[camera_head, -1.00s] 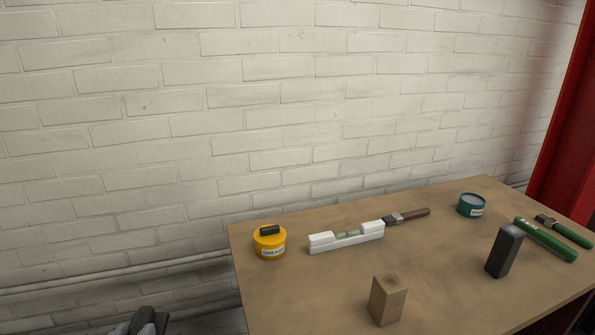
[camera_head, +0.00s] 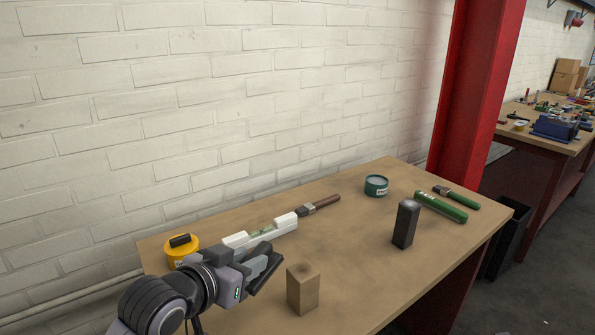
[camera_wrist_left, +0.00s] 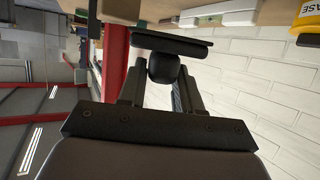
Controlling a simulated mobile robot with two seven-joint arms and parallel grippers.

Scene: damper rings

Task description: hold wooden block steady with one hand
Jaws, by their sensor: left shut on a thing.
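A wooden block (camera_head: 303,289) stands upright on the front part of the workbench (camera_head: 345,240). My left gripper (camera_head: 256,268) is just left of the block in the head view, with a small gap in the picture; whether they touch in depth I cannot tell. The gripper is shut on a black padded tool (camera_wrist_left: 164,68), which has a round knob between the fingers and a flat dark plate beyond them. The plate also shows in the head view (camera_head: 268,275), facing the block's side. My right gripper is not in view.
Behind my left gripper are a yellow grease tin (camera_head: 180,255) and a white spirit level (camera_head: 262,234). A brush (camera_head: 322,204), green tin (camera_head: 376,186), dark upright block (camera_head: 405,224) and green tools (camera_head: 440,207) lie farther right. Bench between the blocks is clear.

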